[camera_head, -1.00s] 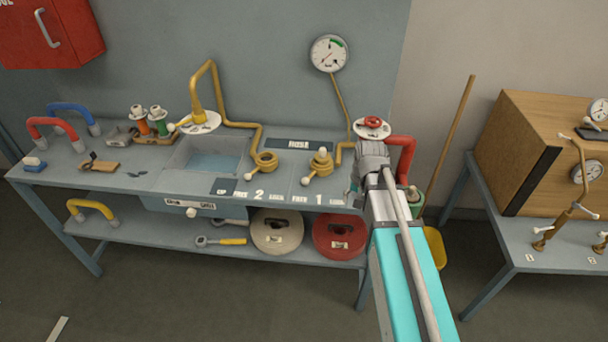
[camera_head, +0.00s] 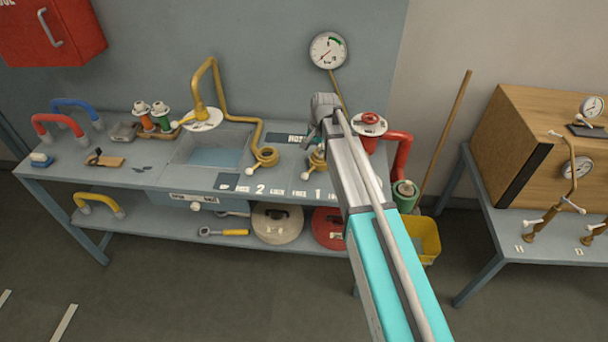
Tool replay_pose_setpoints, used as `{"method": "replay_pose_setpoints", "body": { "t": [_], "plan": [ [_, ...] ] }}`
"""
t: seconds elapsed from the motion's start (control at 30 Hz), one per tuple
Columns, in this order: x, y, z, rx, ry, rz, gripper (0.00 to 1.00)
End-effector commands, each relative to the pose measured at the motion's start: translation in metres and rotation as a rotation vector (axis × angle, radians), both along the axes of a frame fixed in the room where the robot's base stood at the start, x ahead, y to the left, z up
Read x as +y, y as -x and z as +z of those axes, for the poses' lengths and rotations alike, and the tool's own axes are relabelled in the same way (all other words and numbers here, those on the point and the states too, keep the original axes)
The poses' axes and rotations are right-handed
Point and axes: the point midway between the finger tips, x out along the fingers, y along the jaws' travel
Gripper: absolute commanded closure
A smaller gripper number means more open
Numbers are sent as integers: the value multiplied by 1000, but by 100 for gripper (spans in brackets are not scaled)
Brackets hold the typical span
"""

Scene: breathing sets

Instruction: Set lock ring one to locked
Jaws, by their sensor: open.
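Lock ring one is a brass ring (camera_head: 317,161) on the bench beside the number 1 label (camera_head: 318,194). My arm and wrist partly cover it from the right. Its short lever, with a pale knob, points toward the front left, on the side of the label left of the 1.
A second brass ring (camera_head: 267,157) with a white-knobbed lever and curved pipe stands to the left, by number 2. A red valve wheel (camera_head: 369,118) and red pipe (camera_head: 400,152) are close on the right. A gauge (camera_head: 327,50) rises behind. A sink (camera_head: 214,158) lies further left.

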Motion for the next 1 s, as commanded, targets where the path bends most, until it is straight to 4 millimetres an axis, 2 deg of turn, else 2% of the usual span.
{"method": "replay_pose_setpoints", "body": {
  "t": [0.37, 1.0],
  "plan": [
    [2, 0, -9, 0, 1, 2, 25],
    [10, -3, -55, 0, 1, 2, 25]
  ]
}}
